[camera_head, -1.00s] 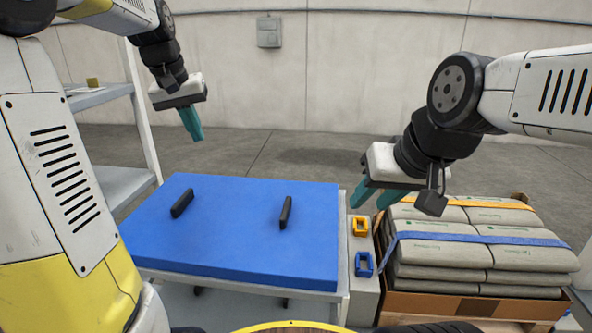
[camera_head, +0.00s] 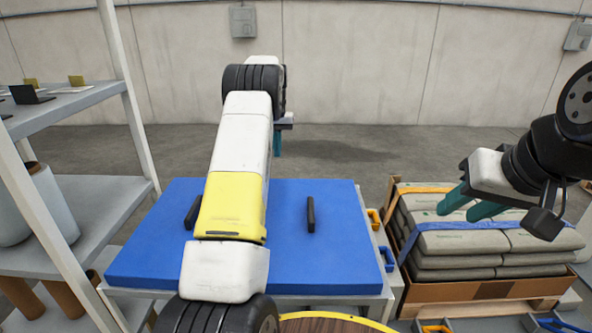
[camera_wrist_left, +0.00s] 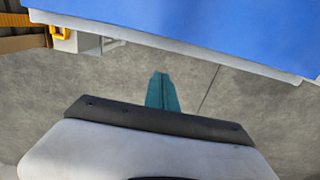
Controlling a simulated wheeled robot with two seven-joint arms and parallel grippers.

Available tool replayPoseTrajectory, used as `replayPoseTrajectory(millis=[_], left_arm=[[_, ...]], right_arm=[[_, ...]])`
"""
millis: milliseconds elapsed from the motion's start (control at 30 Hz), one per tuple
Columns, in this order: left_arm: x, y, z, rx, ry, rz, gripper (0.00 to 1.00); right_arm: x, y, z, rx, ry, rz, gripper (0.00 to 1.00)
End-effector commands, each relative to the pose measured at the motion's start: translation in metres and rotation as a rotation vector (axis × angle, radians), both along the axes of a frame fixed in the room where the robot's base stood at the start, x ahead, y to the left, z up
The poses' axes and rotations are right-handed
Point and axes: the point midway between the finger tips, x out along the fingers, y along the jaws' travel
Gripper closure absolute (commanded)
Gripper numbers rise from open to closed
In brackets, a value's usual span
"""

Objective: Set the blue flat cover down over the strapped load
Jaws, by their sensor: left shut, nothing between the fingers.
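The blue flat cover (camera_head: 330,260) lies on a low table, with two black handles on top. The right handle (camera_head: 310,214) shows clearly; the left one (camera_head: 192,212) is partly hidden by my left arm. My left gripper (camera_head: 277,145) is beyond the cover's far edge, mostly hidden by its own arm. In the left wrist view its teal fingers (camera_wrist_left: 162,92) are together and empty over the floor. The strapped load (camera_head: 455,243) of grey bags stands at the right with orange and blue straps. My right gripper (camera_head: 468,208) is above its left part, fingers apart and empty.
A shelf rack (camera_head: 75,115) with small items and cylinders stands at the left. Orange (camera_head: 374,217) and blue (camera_head: 387,258) buckle-like pieces sit between the table and the load. The floor behind the table is clear up to the wall.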

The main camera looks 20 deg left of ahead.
Motion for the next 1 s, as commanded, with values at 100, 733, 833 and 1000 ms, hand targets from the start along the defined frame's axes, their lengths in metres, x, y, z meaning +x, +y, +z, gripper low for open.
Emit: replayPoseTrajectory(millis=[100,733,833,1000], left_arm=[[-0.001,0.0,-0.026,-0.001,0.005,0.0,1.0],[-0.035,-0.009,-0.077,0.0,-0.001,0.0,1.0],[-0.038,-0.01,-0.078,0.0,-0.001,0.0,1.0],[-0.039,-0.01,-0.078,0.0,-0.001,0.0,1.0]], right_arm=[[0.0,0.0,0.0,0.0,0.0,0.0,0.64],[0.0,0.0,0.0,0.0,0.0,0.0,0.64],[0.0,0.0,0.0,0.0,0.0,0.0,0.64],[0.0,0.0,0.0,0.0,0.0,0.0,0.64]])
